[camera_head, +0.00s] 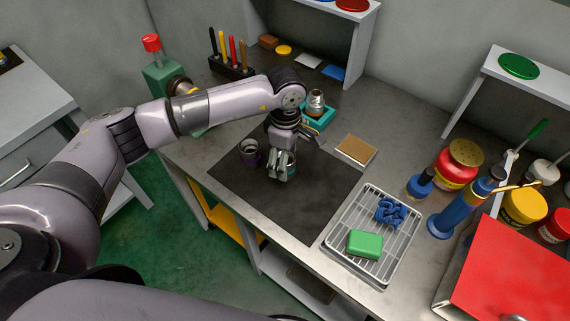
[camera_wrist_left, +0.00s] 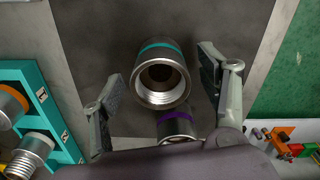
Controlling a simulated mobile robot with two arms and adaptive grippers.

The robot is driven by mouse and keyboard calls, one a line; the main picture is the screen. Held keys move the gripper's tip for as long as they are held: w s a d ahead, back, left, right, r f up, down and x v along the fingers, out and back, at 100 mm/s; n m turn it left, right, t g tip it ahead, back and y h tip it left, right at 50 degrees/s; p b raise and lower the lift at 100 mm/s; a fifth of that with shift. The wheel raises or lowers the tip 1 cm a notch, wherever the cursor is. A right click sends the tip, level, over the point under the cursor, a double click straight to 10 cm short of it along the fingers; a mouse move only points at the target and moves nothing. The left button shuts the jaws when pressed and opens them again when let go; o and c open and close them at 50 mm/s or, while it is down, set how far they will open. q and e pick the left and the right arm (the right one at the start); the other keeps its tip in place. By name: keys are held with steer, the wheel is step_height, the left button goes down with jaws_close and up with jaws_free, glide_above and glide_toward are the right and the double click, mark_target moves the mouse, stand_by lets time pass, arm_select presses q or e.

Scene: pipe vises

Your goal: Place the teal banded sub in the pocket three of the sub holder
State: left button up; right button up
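The teal banded sub (camera_wrist_left: 160,75) is a short metal cylinder with a threaded open end, standing on the dark mat. In the left wrist view it lies between the spread fingers of my left gripper (camera_wrist_left: 162,85), with gaps on both sides. In the head view my left gripper (camera_head: 283,172) points down over the mat and mostly hides this sub. The teal sub holder (camera_head: 322,117) is behind the gripper, with a metal sub (camera_head: 316,101) in it. The left wrist view shows part of the holder (camera_wrist_left: 42,72) and its numbered labels; pocket three cannot be made out. My right gripper is out of view.
A purple banded sub (camera_head: 250,152) stands on the mat (camera_head: 300,215), left of the gripper. A tan pad (camera_head: 356,150) lies right of the holder. The front mat is clear.

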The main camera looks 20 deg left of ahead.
arm_select(q)
steer(key=c, duration=1.3)
steer(key=shift+c, duration=1.1)
steer(key=shift+r, duration=0.15)
